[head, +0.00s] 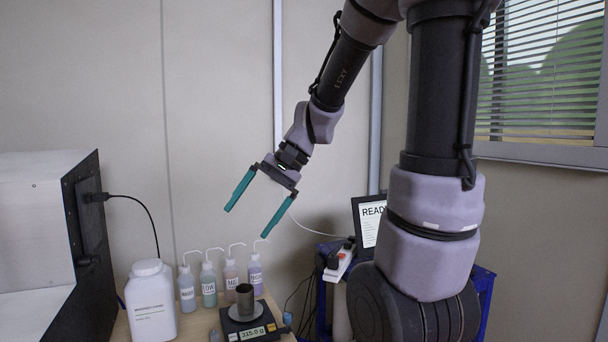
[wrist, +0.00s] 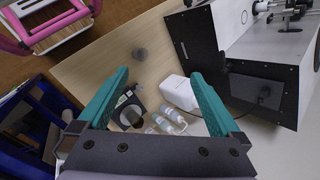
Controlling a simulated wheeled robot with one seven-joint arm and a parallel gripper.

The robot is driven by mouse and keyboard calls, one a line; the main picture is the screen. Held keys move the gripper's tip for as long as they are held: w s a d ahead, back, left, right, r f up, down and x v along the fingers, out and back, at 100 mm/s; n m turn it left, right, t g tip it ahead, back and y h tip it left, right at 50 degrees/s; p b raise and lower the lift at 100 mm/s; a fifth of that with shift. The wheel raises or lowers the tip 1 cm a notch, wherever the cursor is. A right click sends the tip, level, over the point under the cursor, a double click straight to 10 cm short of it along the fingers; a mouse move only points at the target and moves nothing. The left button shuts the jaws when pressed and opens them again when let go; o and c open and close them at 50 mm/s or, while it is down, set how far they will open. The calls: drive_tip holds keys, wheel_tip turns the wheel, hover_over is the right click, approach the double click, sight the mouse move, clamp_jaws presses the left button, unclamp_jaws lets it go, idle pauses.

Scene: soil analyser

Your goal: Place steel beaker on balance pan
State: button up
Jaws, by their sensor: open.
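The steel beaker (head: 245,297), a dark grey metal cylinder, stands upright on the round pan (head: 262,320) of the black balance (head: 232,328). The balance display reads about 315.0 g. My gripper (head: 247,221) is open and empty, well above the balance and apart from the beaker, its teal fingers spread wide. In the wrist view the fingers (wrist: 159,73) frame the table, and the balance (wrist: 126,104) shows beside the left finger.
Several labelled wash bottles (head: 209,285) stand behind the balance. A large white bottle (head: 151,300) is left of them, near the black-fronted analyser (head: 88,215). A screen (head: 370,222) stands at right.

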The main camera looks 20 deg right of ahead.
drive_tip(key=s+d+r+n+t+h, duration=0.1)
drive_tip(key=s+d+r+t+h, duration=0.4)
drive_tip(key=d+r, duration=0.3)
drive_tip(key=shift+s+d+n+t, duration=0.4)
drive_tip(key=shift+d+t, duration=0.1)
drive_tip(key=shift+t, duration=0.2)
